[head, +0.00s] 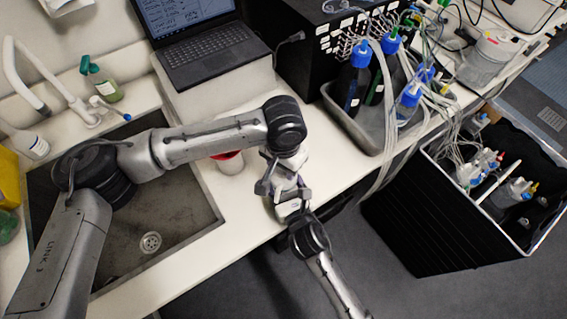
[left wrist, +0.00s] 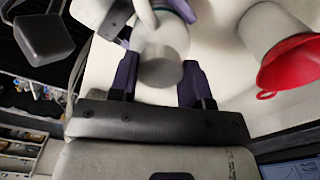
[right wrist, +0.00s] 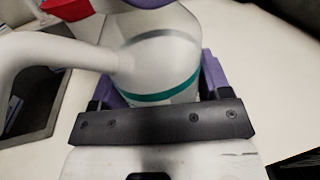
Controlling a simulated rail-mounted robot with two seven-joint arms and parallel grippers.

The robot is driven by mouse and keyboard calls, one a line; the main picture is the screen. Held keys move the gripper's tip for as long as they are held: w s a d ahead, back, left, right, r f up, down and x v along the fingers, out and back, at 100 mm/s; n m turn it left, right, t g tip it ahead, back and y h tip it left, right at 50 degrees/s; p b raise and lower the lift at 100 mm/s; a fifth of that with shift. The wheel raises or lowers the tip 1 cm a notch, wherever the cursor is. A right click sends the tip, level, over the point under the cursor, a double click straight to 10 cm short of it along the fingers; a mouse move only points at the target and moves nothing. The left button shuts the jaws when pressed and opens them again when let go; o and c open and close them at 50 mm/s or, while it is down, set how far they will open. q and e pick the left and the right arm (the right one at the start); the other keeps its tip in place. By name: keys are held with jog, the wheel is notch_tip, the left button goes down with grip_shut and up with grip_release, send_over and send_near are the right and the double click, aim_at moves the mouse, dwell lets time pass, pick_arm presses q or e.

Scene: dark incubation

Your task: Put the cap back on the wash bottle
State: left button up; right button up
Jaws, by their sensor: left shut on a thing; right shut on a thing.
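The white wash bottle, with a teal band (right wrist: 165,97) and a thick side tube (right wrist: 50,52), fills the middle of the right wrist view. My right gripper (right wrist: 150,92) is shut on its body. In the left wrist view my left gripper (left wrist: 160,75) is shut on a pale rounded piece with a grey end, apparently the cap (left wrist: 160,68). A purple fingertip shows above the bottle in the right wrist view. In the head view both grippers meet at the bench's front edge and mostly hide the bottle (head: 287,208). Whether cap and bottle touch, I cannot tell.
A white container with a red funnel (left wrist: 290,62) stands close by on the bench. The sink (head: 165,235) is to the left, a laptop (head: 205,45) behind. A grey tray (head: 365,130) of blue-capped bottles stands at right, and a black crate (head: 430,225) lies beyond the bench edge.

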pick_arm(q)
jog(key=shift+c, duration=1.1)
jog(key=o, duration=1.1)
jog(key=shift+r, duration=0.15)
notch_tip(320, 180, up, 12)
pick_arm(e)
jog(key=o, duration=1.8)
